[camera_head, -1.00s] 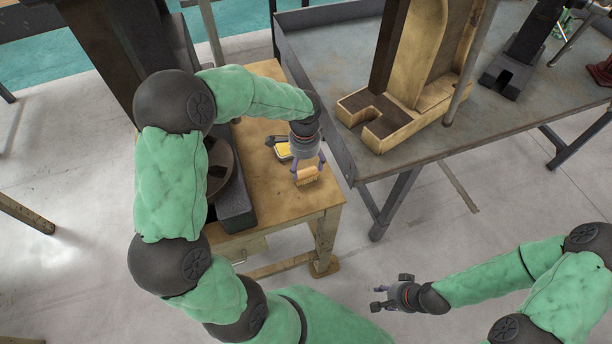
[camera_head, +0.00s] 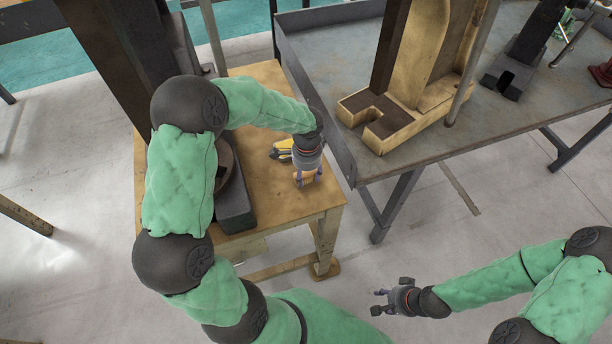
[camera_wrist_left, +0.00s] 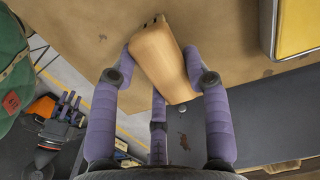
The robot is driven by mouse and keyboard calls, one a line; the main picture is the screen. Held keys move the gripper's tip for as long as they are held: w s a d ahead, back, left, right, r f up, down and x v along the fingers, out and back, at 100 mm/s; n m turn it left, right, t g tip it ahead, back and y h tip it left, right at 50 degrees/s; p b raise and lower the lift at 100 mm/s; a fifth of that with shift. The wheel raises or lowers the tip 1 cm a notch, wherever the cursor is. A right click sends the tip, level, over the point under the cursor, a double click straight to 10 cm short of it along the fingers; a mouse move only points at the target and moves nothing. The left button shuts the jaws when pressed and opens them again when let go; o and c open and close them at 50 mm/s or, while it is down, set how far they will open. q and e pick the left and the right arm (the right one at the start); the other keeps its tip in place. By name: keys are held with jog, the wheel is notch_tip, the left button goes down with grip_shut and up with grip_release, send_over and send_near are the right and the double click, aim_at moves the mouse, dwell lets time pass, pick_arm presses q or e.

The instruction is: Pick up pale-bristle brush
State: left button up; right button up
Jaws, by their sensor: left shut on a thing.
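The brush (camera_head: 307,174) shows as a pale wooden block near the front right corner of the small wooden table. My left gripper (camera_head: 308,179) comes down from above and is shut on the block. In the left wrist view the block (camera_wrist_left: 160,58) sits tilted between the purple fingers, with the brown tabletop behind it. I cannot tell whether it touches the table. My right gripper (camera_head: 387,298) is open and empty over the floor at the lower right.
A dark press base (camera_head: 234,207) stands to the left. A grey metal bench (camera_head: 440,143) with a raised edge is close on the right.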

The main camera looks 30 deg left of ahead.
aim_at(305, 175)
pick_arm(q)
jog(key=shift+r, duration=0.45)
jog(key=r, duration=0.2)
jog(key=r+p, duration=0.1)
jog(key=shift+s+a+r, duration=0.1)
jog(key=shift+s+a, duration=0.1)
jog(key=shift+s, duration=0.05)
jog(key=s+a+r+p, duration=0.3)
jog(key=s+a+r, duration=0.2)
jog(key=s+r, duration=0.4)
jog(key=s, duration=0.3)
jog(key=shift+a, duration=0.35)
jog(key=shift+s, duration=0.1)
